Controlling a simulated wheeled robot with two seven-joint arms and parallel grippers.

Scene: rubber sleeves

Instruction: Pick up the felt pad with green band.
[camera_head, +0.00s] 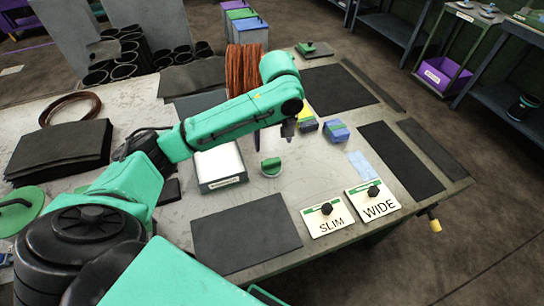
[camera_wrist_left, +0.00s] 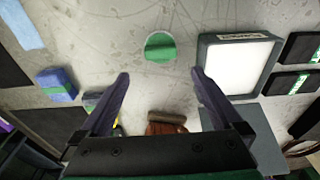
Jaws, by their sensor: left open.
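A blue felt pad with a green band (camera_head: 335,131) lies on the grey table, right of my left gripper (camera_head: 273,140). In the left wrist view the same pad (camera_wrist_left: 57,85) is at the left, outside the jaws. A second, darker bluish block (camera_head: 307,125) lies just left of it; in the wrist view it is partly hidden behind a finger. My left gripper, also in the wrist view (camera_wrist_left: 160,76), is open, its purple fingers apart, with nothing held between them. My right gripper is not in view.
A white round piece with a green top (camera_head: 271,167) and a white-floored tray (camera_head: 208,187) are near my gripper. A brown coil (camera_head: 247,70) stands behind my arm. Dark mats cover parts of the table.

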